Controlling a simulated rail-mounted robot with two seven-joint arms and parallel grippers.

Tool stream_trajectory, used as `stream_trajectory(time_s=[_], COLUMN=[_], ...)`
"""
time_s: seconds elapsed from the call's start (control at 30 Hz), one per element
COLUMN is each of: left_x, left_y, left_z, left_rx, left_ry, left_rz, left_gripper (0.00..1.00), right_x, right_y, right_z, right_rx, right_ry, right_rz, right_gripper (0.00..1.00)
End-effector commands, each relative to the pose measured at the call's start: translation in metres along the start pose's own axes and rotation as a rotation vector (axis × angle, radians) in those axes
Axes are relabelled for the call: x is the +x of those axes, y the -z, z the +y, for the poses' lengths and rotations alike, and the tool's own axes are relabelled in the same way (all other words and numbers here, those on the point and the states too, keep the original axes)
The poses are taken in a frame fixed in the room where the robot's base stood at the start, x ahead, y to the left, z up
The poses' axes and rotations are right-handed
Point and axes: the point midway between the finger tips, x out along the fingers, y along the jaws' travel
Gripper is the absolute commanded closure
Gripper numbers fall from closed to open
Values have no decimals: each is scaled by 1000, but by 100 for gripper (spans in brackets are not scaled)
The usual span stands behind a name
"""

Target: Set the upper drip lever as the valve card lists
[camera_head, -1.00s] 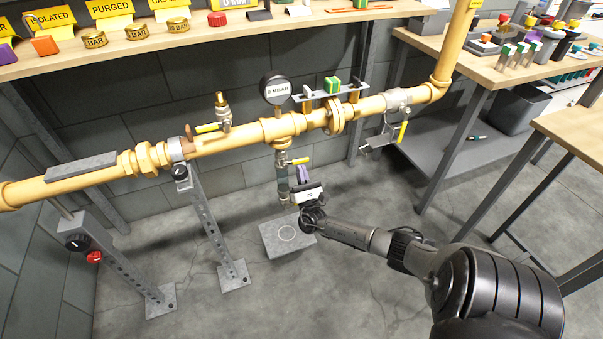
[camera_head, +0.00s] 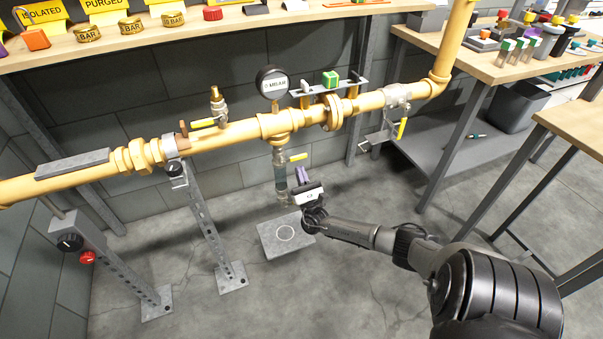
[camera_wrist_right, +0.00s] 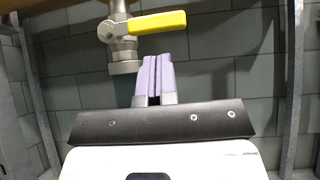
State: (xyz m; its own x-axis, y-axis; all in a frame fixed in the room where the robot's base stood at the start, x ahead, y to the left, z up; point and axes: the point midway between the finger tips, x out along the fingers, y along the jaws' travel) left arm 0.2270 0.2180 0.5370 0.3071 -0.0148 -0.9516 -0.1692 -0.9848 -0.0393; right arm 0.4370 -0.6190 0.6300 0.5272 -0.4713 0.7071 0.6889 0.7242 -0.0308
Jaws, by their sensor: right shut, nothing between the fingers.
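The upper drip lever (camera_head: 298,157) is a yellow handle on the vertical drip leg (camera_head: 280,178) under the gauge. It points right, across the leg. In the right wrist view the lever (camera_wrist_right: 157,22) lies roughly level, tilted up slightly at its right end. My right gripper (camera_head: 301,174) is just below and to the right of the lever in the head view. Its purple fingers (camera_wrist_right: 154,78) are shut and empty, below the lever, with no clear contact. The lower drip leg is partly hidden by the gripper. I cannot make out a valve card. My left gripper is out of view.
The yellow main pipe (camera_head: 230,138) runs across above, with a pressure gauge (camera_head: 272,82) on it. A grey plate (camera_head: 270,240) lies on the floor below the leg. A pipe stand (camera_head: 205,228) is to the left. Open floor lies around my right arm.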

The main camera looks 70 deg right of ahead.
Motion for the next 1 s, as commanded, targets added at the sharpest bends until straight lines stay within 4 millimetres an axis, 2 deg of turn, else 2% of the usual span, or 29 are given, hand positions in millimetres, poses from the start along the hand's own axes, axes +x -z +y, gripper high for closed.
stream_trajectory(time_s=[0.03, 0.07, 0.1, 0.3, 0.5, 0.7, 1.0], left_x=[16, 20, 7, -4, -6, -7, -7], left_y=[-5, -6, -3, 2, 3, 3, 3], left_z=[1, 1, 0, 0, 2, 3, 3], left_rx=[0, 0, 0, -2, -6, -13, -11], left_ry=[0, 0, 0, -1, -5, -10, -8], left_rz=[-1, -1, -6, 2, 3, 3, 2], left_gripper=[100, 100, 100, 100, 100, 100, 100], right_x=[-12, -16, -20, -61, -90, -105, -109], right_y=[12, 14, 6, 6, 7, 7, 7], right_z=[1, 2, 2, 2, 3, 3, 3], right_rx=[1, 1, 0, 0, 0, 0, 1], right_ry=[-2, -2, -3, -2, -2, -2, -2], right_rz=[1, 2, 7, 6, 5, 4, 3], right_gripper=[100, 100, 100, 100, 100, 100, 100])
